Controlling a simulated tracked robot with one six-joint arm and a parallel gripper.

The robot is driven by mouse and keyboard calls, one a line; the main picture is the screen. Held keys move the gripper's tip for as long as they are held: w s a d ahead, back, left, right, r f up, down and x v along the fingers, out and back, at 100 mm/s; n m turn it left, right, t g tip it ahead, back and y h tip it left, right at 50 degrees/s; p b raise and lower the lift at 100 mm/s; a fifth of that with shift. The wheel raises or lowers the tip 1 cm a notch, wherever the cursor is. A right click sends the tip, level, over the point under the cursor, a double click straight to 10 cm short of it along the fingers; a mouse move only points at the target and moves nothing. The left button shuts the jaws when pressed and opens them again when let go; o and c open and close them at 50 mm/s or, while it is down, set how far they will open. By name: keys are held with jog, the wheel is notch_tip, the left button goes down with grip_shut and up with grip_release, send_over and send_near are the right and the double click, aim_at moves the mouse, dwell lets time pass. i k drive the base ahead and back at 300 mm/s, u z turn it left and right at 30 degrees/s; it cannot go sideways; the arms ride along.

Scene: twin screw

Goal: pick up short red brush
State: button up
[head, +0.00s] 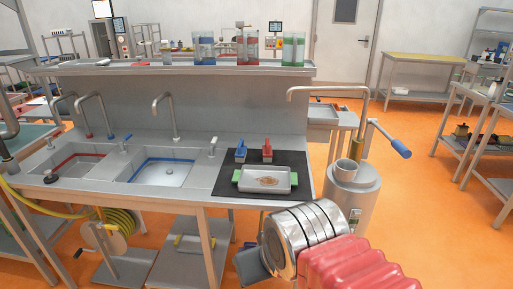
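A small red brush (267,150) stands on the black mat (228,184) at the right end of the steel sink counter, in the head view. A similar blue brush (241,151) stands just to its left. My arm comes in from the lower right with a red ribbed sleeve and a metal wrist. The dark part of my gripper (252,263) shows at the wrist's left end, low in front of the counter and well apart from the brush. Its fingers cannot be made out, so its opening is unclear.
A tray (265,191) with green handles and a brown item in it lies in front of the brushes. Two sinks (163,172) with tall taps are to the left. A metal canister (352,190) stands right of the counter. Clear containers (293,50) stand on the shelf above.

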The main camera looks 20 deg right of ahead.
aim_at(267, 152)
jog(key=z, duration=0.05)
jog(key=i, duration=1.25)
